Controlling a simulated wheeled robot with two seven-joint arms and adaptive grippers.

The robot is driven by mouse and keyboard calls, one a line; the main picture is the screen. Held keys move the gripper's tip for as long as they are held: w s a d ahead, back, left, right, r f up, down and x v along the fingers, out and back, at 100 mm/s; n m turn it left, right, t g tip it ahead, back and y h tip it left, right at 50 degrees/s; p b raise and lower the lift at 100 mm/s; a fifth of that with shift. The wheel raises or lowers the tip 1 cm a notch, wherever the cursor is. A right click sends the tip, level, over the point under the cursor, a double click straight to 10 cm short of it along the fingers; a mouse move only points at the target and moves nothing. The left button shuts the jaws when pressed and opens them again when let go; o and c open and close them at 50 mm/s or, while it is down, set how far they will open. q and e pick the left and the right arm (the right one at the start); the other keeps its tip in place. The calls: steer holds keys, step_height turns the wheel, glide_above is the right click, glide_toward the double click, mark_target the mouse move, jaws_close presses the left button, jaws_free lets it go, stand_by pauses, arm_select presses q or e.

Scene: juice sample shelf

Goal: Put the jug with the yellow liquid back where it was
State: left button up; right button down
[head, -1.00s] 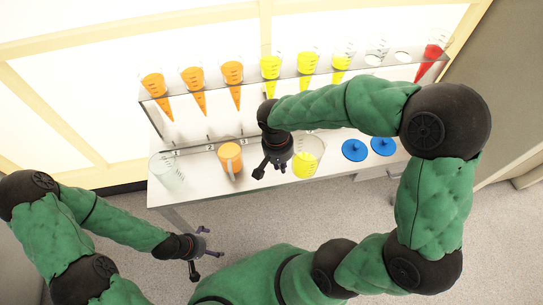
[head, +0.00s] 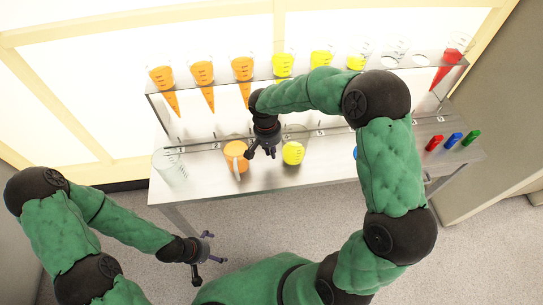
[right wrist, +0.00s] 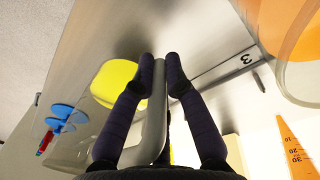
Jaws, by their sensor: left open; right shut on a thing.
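The clear jug with the yellow liquid (head: 294,153) is at the counter, right of the jug with the orange liquid (head: 236,157). My right gripper (head: 262,151) is at its left side. In the right wrist view, the fingers (right wrist: 159,72) are shut on its grey handle (right wrist: 152,140), and the yellow liquid (right wrist: 115,84) shows to the left. I cannot tell whether the jug's base touches the counter. My left gripper (head: 203,259) is open and empty, in front of the counter and away from the jugs.
An empty clear jug (head: 169,168) stands at the counter's left end. A rack (head: 218,83) behind holds orange, yellow and red cones. A "3" label (right wrist: 247,59) marks the rack's base strip.

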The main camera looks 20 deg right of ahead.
steer(key=shift+f+b, duration=0.3)
steer(key=shift+f, duration=1.05)
steer(key=shift+f, duration=0.1)
steer(key=shift+f, duration=0.15)
steer(key=c, duration=1.3)
jaws_free()
steer(key=shift+s, duration=0.1)
steer(key=r+p, duration=0.1)
steer(key=r, duration=0.3)
steer(key=r+p, duration=0.1)
steer(key=r, duration=0.3)
steer(key=a+r+p, duration=0.1)
steer(key=r+p, duration=0.1)
steer(key=r, duration=0.2)
steer(key=shift+w+r, duration=0.2)
steer(key=shift+w, duration=0.05)
